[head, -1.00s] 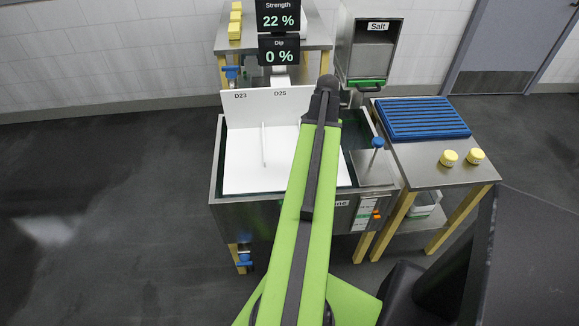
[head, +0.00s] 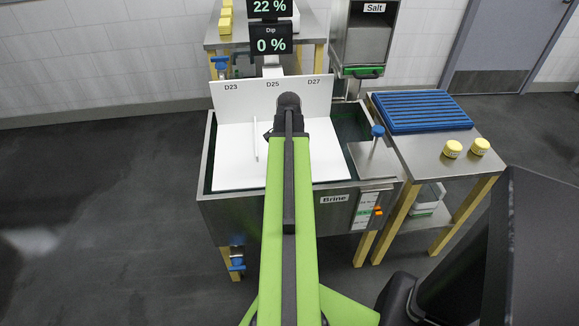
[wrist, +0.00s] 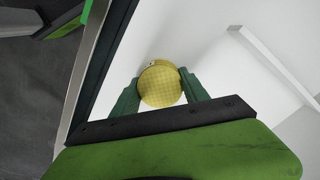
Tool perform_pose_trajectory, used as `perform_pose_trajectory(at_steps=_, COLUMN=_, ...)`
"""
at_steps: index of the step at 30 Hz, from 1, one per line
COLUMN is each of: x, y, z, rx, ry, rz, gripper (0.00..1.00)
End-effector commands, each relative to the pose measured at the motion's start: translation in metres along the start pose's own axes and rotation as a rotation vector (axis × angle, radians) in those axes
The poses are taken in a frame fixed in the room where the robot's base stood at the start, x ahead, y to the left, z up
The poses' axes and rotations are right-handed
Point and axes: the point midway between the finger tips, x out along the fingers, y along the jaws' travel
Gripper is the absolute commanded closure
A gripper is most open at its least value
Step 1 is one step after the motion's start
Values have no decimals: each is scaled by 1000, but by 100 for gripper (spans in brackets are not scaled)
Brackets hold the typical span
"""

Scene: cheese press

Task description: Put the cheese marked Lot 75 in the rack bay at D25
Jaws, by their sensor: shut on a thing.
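The white rack (head: 231,165) stands in the brine tank, its back panel marked D23, D25 and D27 from left to right. A thin upright divider (head: 255,140) stands between the D23 and D25 bays. My arm covers much of the D25 and D27 bays in the head view. In the wrist view my gripper (wrist: 160,78) is shut on a round yellow cheese (wrist: 161,88), above the white rack surface. A small mark shows at the cheese's edge, too small to read. A white divider (wrist: 272,63) lies to its right, apart from it.
The brine tank's steel rim (wrist: 88,80) runs left of my gripper. Two yellow cheeses (head: 453,149) (head: 479,146) stand on the right-hand table, by a blue slatted mat (head: 420,111). A blue-knobbed post (head: 377,131) rises at the tank's right. Displays read 22 % and Dip 0 %.

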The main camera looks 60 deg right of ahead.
Motion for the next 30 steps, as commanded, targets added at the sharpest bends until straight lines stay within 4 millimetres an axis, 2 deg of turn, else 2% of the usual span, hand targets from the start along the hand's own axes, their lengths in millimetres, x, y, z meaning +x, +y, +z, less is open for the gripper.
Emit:
perform_pose_trajectory(at_steps=8, x=2, y=0, z=0, rx=1, ry=0, rz=0, gripper=93)
perform_pose_trajectory(at_steps=9, x=1, y=0, z=0, rx=1, ry=0, rz=0, gripper=44)
perform_pose_trajectory(at_steps=13, x=0, y=0, z=0, rx=1, ry=0, rz=0, gripper=27)
perform_pose_trajectory(at_steps=23, x=-1, y=1, z=-1, rx=1, ry=0, rz=0, gripper=26)
perform_pose_trajectory(at_steps=26, x=-7, y=1, z=-1, rx=1, ry=0, rz=0, gripper=26)
perform_pose_trajectory(at_steps=30, x=-26, y=1, z=-1, rx=2, ry=0, rz=0, gripper=26)
